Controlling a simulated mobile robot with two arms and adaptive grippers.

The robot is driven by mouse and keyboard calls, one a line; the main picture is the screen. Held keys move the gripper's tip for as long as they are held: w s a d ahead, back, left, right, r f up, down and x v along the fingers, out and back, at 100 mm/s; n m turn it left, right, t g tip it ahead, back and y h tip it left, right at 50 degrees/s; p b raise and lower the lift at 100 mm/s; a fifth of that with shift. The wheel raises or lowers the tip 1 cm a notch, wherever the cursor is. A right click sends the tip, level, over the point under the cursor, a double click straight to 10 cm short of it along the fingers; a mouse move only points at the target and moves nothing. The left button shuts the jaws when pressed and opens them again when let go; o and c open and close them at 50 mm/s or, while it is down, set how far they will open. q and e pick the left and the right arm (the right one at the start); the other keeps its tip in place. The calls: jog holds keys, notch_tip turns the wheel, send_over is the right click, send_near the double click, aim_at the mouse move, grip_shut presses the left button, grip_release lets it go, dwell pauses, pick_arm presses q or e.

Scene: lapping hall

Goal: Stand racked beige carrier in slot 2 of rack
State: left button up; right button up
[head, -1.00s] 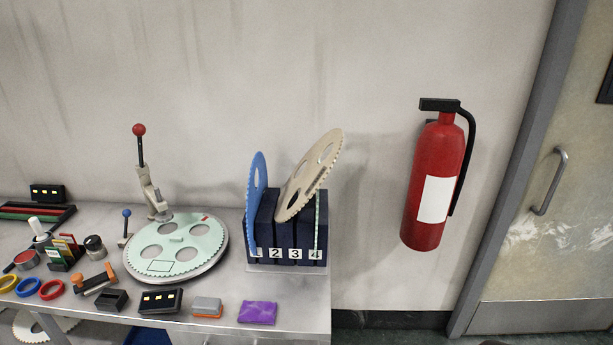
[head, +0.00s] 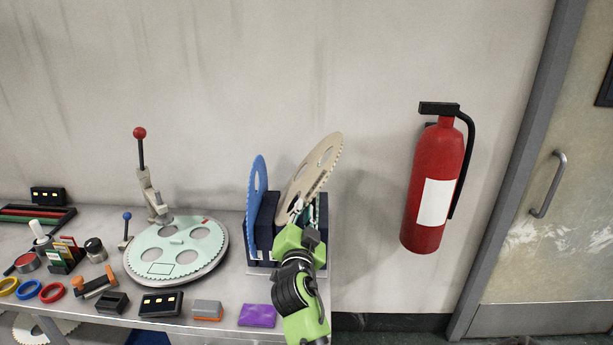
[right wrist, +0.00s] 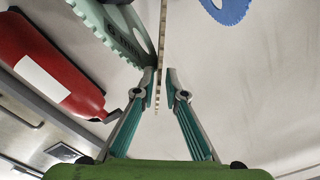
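The beige carrier (head: 310,172), a toothed disc with holes, leans to the right in the dark blue rack (head: 265,230). Its lower part is hidden, so I cannot tell its slot now. A blue carrier (head: 257,190) stands at the rack's left end; it also shows in the right wrist view (right wrist: 232,12). My right gripper (head: 311,212) is at the rack's right part, covering most number labels. In the right wrist view the gripper (right wrist: 162,78) has its fingers apart, with the thin edge of the beige carrier (right wrist: 161,50) between them. My left gripper is out of view.
A mint carrier (right wrist: 118,32) is close beside the gripper's fingers. A mint disc (head: 160,251) lies on a round fixture with a red-knobbed lever (head: 141,150). A purple pouch (head: 257,316) lies before the rack. A fire extinguisher (head: 421,225) hangs at right.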

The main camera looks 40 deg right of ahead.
aim_at(306, 185)
jog(key=p+x, duration=0.1)
jog(key=x, duration=0.5)
jog(key=shift+w+d, duration=0.1)
jog(key=shift+w+d+p, duration=0.15)
jog(key=shift+p, duration=0.3)
jog(key=p+x, duration=0.2)
jog(key=x, duration=0.2)
jog(key=shift+w+d, duration=0.3)
jog(key=shift+a, duration=0.1)
jog(key=shift+s, duration=0.1)
grip_shut()
jog(key=shift+r, duration=0.15)
jog(key=shift+r, duration=0.1)
